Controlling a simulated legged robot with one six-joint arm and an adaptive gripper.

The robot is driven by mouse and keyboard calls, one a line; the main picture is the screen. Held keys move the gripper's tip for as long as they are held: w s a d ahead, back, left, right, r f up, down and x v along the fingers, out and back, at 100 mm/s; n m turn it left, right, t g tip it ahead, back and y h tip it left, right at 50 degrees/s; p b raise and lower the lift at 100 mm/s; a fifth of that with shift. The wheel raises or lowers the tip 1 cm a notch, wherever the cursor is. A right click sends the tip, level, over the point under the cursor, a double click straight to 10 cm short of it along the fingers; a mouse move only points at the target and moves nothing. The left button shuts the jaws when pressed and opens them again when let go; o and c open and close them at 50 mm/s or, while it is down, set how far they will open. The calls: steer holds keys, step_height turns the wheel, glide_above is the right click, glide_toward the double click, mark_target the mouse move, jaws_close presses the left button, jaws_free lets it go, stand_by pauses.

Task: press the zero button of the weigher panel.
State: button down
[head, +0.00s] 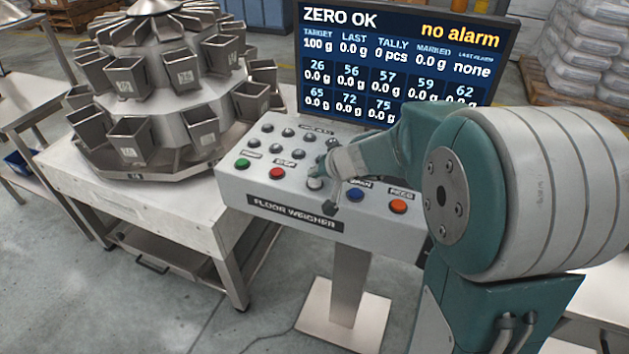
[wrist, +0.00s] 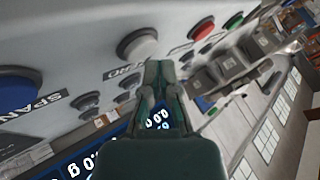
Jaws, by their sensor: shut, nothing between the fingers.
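The weigher panel (head: 240,185) is a grey sloped console marked FLOOR WEIGHER. Its white button (head: 314,184) is in the front row between the red and blue ones, partly covered by my gripper (head: 322,172). The same white button (wrist: 138,44) shows in the wrist view, above a partly hidden label ending in "RO". My gripper (wrist: 158,66) is shut and empty, its tips close to that button; the wrist view shows the button's face clear, and I cannot tell whether they touch. The screen (head: 400,50) reads "ZERO OK", "no alarm" and 0.0 g.
A green button (head: 242,163), a red button (head: 277,173), a blue button (head: 355,194) and an orange button (head: 398,206) share the row. Several small grey knobs (head: 288,132) sit behind. A multihead weigher (head: 165,80) stands on a table at left.

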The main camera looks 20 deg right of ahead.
mark_target(316, 182)
steer(key=shift+r, duration=0.2)
steer(key=shift+r, duration=2.55)
